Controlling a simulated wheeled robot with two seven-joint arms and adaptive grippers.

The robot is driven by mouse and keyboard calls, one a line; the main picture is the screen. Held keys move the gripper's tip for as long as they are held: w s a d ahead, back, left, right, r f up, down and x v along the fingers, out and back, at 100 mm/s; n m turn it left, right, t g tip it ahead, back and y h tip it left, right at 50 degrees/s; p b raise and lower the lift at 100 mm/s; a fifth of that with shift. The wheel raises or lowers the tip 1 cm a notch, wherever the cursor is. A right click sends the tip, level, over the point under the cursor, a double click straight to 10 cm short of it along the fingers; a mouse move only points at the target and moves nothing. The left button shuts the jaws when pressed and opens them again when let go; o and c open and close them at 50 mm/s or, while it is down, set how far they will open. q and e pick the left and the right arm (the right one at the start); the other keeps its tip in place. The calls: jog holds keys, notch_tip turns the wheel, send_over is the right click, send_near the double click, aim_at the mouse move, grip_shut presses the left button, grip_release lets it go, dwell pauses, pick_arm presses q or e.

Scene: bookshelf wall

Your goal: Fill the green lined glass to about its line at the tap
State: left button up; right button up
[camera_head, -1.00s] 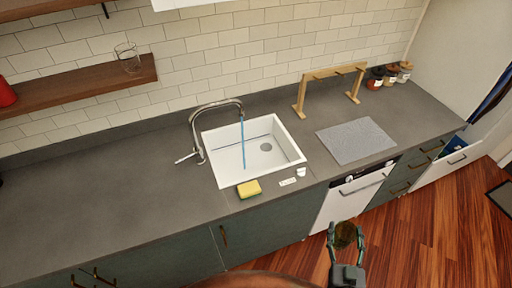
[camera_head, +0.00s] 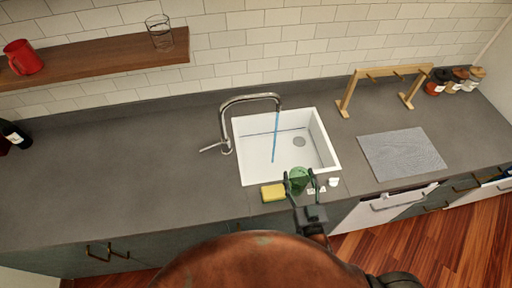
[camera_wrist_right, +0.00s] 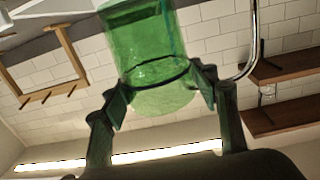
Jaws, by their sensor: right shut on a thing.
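The green glass (camera_head: 298,178) is in my right gripper (camera_head: 301,188), whose two fingers close on it from both sides. In the head view it is over the front edge of the white sink (camera_head: 255,168), short of the water stream. The chrome tap (camera_head: 224,120) is running, and a blue stream (camera_head: 275,138) falls into the sink. My left gripper is not in view.
A yellow sponge (camera_head: 273,193) and a small white cup (camera_head: 333,182) sit at the sink's front edge. A grey mat (camera_head: 402,153) and wooden rack (camera_head: 347,93) are to the right. A clear glass (camera_head: 160,33) and red mug (camera_head: 22,57) stand on the shelf (camera_head: 100,60).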

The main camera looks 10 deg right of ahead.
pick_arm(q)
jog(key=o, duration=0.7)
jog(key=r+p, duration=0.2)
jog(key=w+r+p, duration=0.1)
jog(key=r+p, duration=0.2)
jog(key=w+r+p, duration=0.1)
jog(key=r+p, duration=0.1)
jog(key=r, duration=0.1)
pick_arm(e)
jog(key=w+a+r+n+y, duration=0.1)
jog(key=w+a+n+y, duration=0.25)
jog(key=w+a, duration=0.4)
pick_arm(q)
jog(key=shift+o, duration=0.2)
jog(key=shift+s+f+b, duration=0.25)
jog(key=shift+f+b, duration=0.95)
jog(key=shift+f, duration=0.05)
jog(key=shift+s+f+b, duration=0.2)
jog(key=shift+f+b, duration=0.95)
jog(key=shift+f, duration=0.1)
pick_arm(e)
jog(key=w+d, duration=0.2)
jog(key=w, duration=0.7)
jog(key=w+d+f, duration=0.1)
jog(key=w+d, duration=0.1)
jog(key=w, duration=0.6)
jog(key=shift+w+d+f+m+g+y, duration=0.2)
jog(key=shift+w+f+m+g+y, duration=0.15)
jog(key=shift+y, duration=0.1)
